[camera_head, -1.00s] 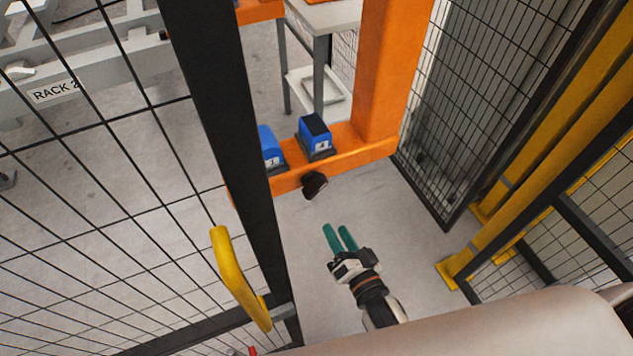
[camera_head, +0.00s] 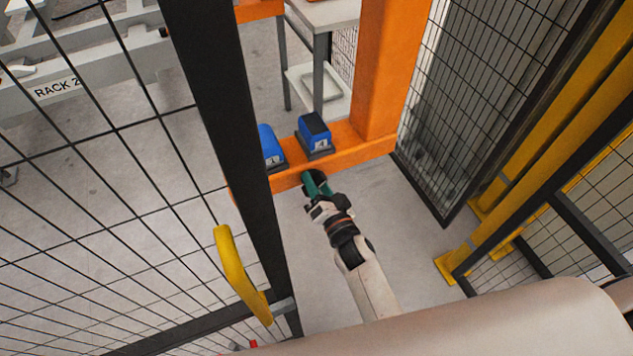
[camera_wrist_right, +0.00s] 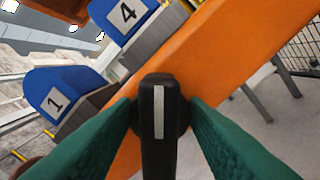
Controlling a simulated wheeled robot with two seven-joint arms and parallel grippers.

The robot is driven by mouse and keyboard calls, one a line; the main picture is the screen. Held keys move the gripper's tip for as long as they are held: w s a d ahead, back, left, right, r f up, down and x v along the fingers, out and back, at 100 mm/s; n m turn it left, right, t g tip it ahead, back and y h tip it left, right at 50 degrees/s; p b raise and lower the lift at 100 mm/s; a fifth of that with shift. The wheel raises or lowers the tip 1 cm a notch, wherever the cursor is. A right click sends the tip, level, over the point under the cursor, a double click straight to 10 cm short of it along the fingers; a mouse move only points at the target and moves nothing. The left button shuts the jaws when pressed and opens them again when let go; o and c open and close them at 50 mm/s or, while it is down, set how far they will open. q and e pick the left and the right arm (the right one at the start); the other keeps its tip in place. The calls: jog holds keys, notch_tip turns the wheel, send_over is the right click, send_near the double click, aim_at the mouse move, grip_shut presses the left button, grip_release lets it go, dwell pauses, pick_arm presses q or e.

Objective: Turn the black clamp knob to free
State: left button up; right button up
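The black clamp knob (camera_wrist_right: 159,115) has a white stripe on its bar handle and sits on the side of the orange beam (camera_wrist_right: 215,70). In the wrist view the bar stands upright in the picture. My right gripper (camera_wrist_right: 161,112) is at the knob, with one green finger on each side of the bar; a narrow gap seems to show beside it, so the fingers look open around it. In the head view my right gripper (camera_head: 317,184) largely covers the knob. My left gripper is not in view.
Blue blocks labelled 1 (camera_wrist_right: 55,95) and 4 (camera_wrist_right: 122,15) sit on the beam above the knob. A mesh door with a black post (camera_head: 215,110) and yellow handle (camera_head: 238,275) stands left of my right arm. Yellow posts and mesh stand at right.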

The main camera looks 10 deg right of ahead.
jog(key=shift+c, duration=0.2)
jog(key=c, duration=0.7)
jog(key=shift+o, duration=0.2)
jog(key=shift+n, duration=0.4)
jog(key=n, duration=0.6)
jog(key=shift+a+n, duration=0.15)
jog(key=shift+n, duration=0.15)
jog(key=n, duration=0.5)
jog(key=shift+a, duration=0.1)
jog(key=n+b, duration=0.1)
jog(key=n, duration=0.4)
jog(key=shift+a, duration=0.1)
jog(key=shift+n, duration=0.4)
